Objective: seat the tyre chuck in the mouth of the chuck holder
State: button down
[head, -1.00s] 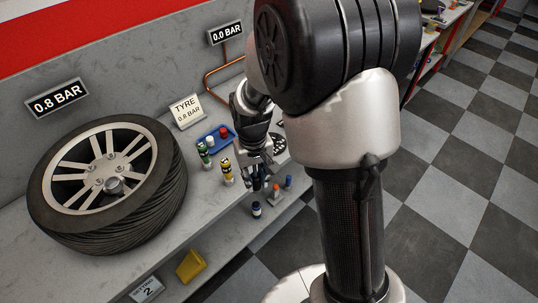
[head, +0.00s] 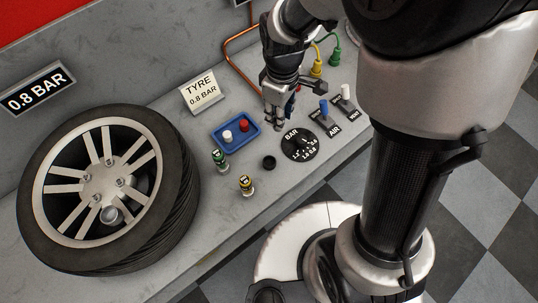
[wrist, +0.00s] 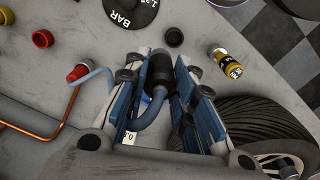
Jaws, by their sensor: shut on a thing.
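My gripper (wrist: 157,68) is shut on the tyre chuck (wrist: 161,72), a dark cylinder with a blue-grey hose curving from its near end. In the head view my gripper (head: 274,122) hangs over the bench behind the dial, and its fingers mostly hide the chuck. The chuck holder seems to be the small black round cup with an open mouth (head: 268,162) on the bench, left of the dial. It also shows in the wrist view (wrist: 174,36), just beyond the chuck and apart from it. Nothing shows in its mouth.
A blue tray (head: 237,143) with a white and a red cap, a green bottle (head: 219,160) and a yellow bottle (head: 246,186) stand near the cup. The BAR dial (head: 299,145) and switches (head: 323,110) lie right. A wheel (head: 105,190) fills the left. A copper pipe (head: 228,55) runs behind.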

jog(key=s+a+r+n, duration=0.1)
jog(key=s+a+n, duration=0.2)
jog(key=n, duration=0.1)
jog(key=shift+n, duration=0.3)
notch_tip(320, 180, down, 20)
jog(key=b, duration=0.6)
jog(key=shift+w+d+r, duration=0.15)
jog(key=shift+r, duration=0.05)
jog(key=shift+f, duration=0.2)
jog(key=c, duration=1.3)
grip_release()
jog(key=shift+c, duration=0.2)
jog(key=shift+r, duration=0.15)
